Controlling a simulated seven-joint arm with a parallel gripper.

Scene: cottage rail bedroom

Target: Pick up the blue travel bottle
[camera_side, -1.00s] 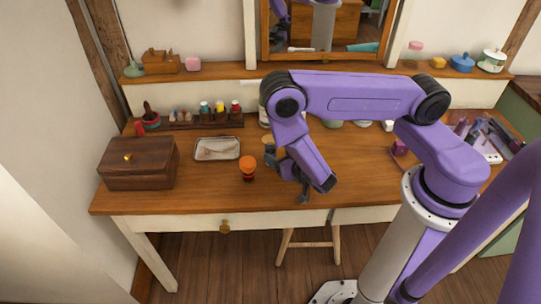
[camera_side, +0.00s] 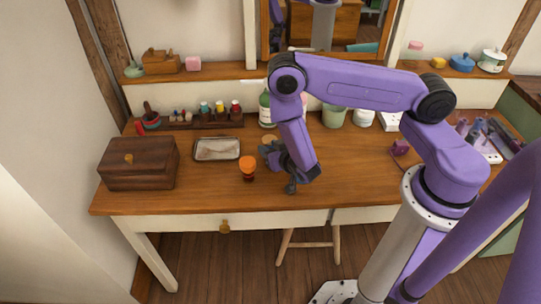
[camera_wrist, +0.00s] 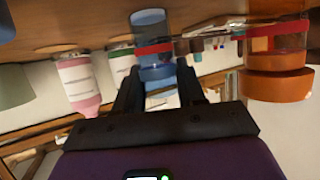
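The blue travel bottle (camera_wrist: 151,26) shows in the wrist view, with a blue body and cap and a red band. It appears upside down there, as the whole scene does. My gripper (camera_wrist: 160,76) is open, and its two dark fingers point at the bottle, whose cap shows between the fingertips. I cannot tell how far off it is; no grip shows. In the side view my gripper (camera_side: 279,168) is low over the desk, right of the orange-capped bottle (camera_side: 247,168). I cannot make out the blue bottle there; the gripper probably hides it.
The orange-capped bottle stands close by; a similar orange one (camera_wrist: 276,85) is at right in the wrist view. A pink bottle (camera_wrist: 78,82) is at left. A metal tray (camera_side: 217,149) and wooden box (camera_side: 138,165) lie left. The desk's front strip (camera_side: 200,200) is clear.

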